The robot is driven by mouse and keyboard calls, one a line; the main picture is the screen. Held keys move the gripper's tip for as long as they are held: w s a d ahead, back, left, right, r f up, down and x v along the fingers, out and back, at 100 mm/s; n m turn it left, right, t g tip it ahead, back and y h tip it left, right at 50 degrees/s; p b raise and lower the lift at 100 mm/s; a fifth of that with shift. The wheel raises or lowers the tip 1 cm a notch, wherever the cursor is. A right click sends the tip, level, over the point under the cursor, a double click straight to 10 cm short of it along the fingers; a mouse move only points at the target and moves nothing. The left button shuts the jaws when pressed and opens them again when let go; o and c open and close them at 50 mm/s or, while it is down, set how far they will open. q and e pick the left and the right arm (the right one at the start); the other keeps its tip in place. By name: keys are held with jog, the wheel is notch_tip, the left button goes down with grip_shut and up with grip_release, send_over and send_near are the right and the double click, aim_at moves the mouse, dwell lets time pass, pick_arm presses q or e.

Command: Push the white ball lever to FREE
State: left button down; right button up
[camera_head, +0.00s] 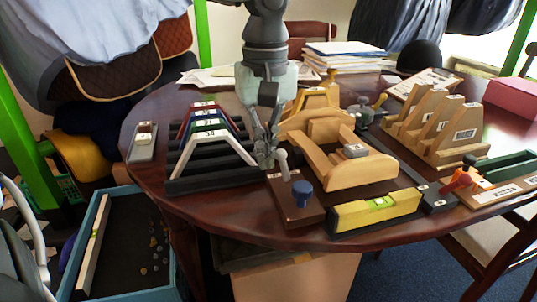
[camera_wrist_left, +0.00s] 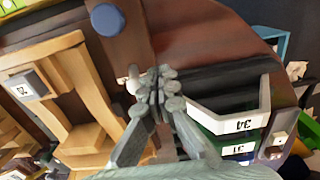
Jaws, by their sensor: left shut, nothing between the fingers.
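The white ball lever (camera_head: 283,163) stands up from a dark brown block (camera_head: 297,208) near the table's front edge, beside a blue knob (camera_head: 302,190). In the left wrist view the white ball (camera_wrist_left: 134,79) shows just left of my fingertips, with the blue knob (camera_wrist_left: 107,19) beyond it. My left gripper (camera_head: 264,152) is shut and empty, pointing down close beside the lever on its left in the head view. I cannot tell whether the fingers (camera_wrist_left: 159,92) touch the lever. No FREE marking is readable. My right gripper is not in view.
A dark rack (camera_head: 190,183) with coloured angled pieces stands left of my gripper. A wooden saddle tree (camera_head: 350,170) stands close on the right. A yellow level (camera_head: 375,212) lies at the front edge. An orange-red lever (camera_head: 457,181) is farther right.

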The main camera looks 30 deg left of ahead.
pick_arm(q)
jog(key=shift+w+d, duration=0.75)
jog(key=shift+w, duration=0.15)
jog(key=shift+s, duration=0.1)
jog(key=shift+s+a, duration=0.4)
notch_tip(320, 180, up, 7)
jog(key=p, duration=0.4)
dwell(0.4)
dwell(0.4)
